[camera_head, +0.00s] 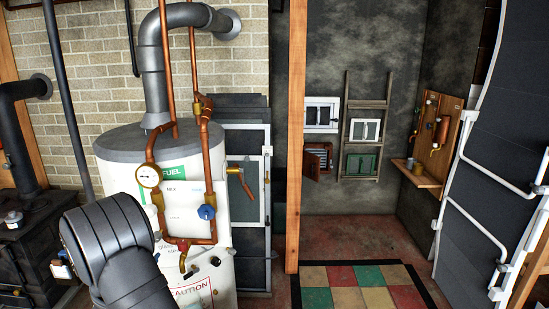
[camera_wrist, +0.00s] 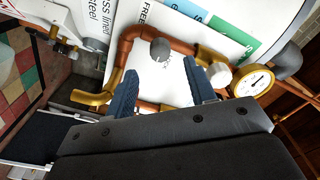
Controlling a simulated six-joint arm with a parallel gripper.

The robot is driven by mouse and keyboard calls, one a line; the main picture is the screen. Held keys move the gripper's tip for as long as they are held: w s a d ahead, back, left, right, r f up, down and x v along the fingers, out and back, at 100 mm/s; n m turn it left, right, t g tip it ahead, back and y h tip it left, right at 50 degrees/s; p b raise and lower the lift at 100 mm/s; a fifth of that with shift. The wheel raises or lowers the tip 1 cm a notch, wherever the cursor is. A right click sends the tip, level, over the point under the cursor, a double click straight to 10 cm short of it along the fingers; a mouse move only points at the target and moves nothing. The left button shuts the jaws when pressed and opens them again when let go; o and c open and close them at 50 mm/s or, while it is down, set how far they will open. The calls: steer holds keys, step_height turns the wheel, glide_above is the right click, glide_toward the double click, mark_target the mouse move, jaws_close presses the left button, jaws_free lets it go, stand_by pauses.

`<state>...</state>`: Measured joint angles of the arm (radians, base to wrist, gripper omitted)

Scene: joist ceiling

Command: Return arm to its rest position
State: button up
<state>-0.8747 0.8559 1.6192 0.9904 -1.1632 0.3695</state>
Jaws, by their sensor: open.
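My gripper (camera_wrist: 161,68) shows in the wrist view with its two dark blue fingers apart and nothing clearly held between them. Its fingers point toward the white tank (camera_wrist: 150,78), over the copper pipe loop (camera_wrist: 128,50). I cannot tell whether a finger touches the pipe. In the head view my dark, ribbed arm (camera_head: 108,235) stands at the lower left in front of the tank (camera_head: 215,245). I cannot make out the gripper's fingers there.
Beside my arm are a pressure gauge (camera_head: 149,176), a blue valve handle (camera_head: 206,212) and copper pipes (camera_head: 198,150). A black stove (camera_head: 35,240) stands left. A wooden post (camera_head: 296,140) rises right of the tank. The chequered floor (camera_head: 360,288) looks clear.

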steer(key=w, duration=0.8)
steer(key=shift+s, duration=0.1)
steer(key=s, duration=1.7)
steer(key=w, duration=1.7)
steer(key=shift+w, duration=0.15)
steer(key=shift+n, duration=1.6)
steer(key=n, duration=0.5)
steer(key=shift+n, duration=0.3)
steer(key=s, duration=0.9)
steer(key=shift+w, duration=0.1)
